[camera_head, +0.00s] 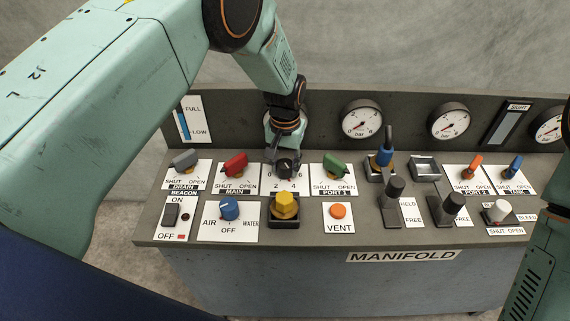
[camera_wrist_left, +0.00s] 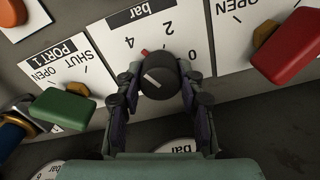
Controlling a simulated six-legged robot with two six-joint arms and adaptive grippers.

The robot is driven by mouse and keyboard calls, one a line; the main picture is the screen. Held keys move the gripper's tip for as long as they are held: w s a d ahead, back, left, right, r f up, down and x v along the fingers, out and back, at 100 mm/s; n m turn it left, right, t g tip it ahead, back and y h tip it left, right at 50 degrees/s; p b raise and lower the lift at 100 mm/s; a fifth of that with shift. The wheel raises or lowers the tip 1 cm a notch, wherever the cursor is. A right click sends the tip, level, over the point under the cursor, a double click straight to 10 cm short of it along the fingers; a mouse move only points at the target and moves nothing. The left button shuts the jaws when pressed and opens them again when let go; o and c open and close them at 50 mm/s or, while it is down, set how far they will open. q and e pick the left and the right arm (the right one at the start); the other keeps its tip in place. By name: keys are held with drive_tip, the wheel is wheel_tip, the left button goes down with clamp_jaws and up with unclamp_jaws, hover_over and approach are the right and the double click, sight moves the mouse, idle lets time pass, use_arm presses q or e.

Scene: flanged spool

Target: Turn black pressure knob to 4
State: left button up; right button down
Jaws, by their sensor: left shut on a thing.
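The black pressure knob (camera_head: 286,167) sits on a white plate marked 2, 4 and 6 in the head view. In the wrist view the knob (camera_wrist_left: 160,76) shows a white line on its face, and the plate reads 0, 2, 4 and "bar", upside down. A small red mark at the knob's edge lies between the 2 and the 4. My left gripper (camera_head: 284,150) reaches down over the knob from behind. In the wrist view its fingers (camera_wrist_left: 160,88) stand on both sides of the knob, shut on it. My right gripper is not in view.
The red MAIN handle (camera_head: 235,165) and green PORT 1 handle (camera_head: 334,165) flank the knob closely. The yellow knob (camera_head: 285,205) and blue AIR/WATER knob (camera_head: 229,208) are in front. Pressure gauges (camera_head: 361,119) stand on the back panel.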

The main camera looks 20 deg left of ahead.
sight(285, 163)
use_arm(q)
drive_tip(key=shift+s+f, duration=0.1)
drive_tip(key=shift+s, duration=0.05)
idle(0.4)
drive_tip(key=o, duration=1.2)
wheel_tip(285, 163, up, 12)
drive_tip(key=shift+r, duration=0.1)
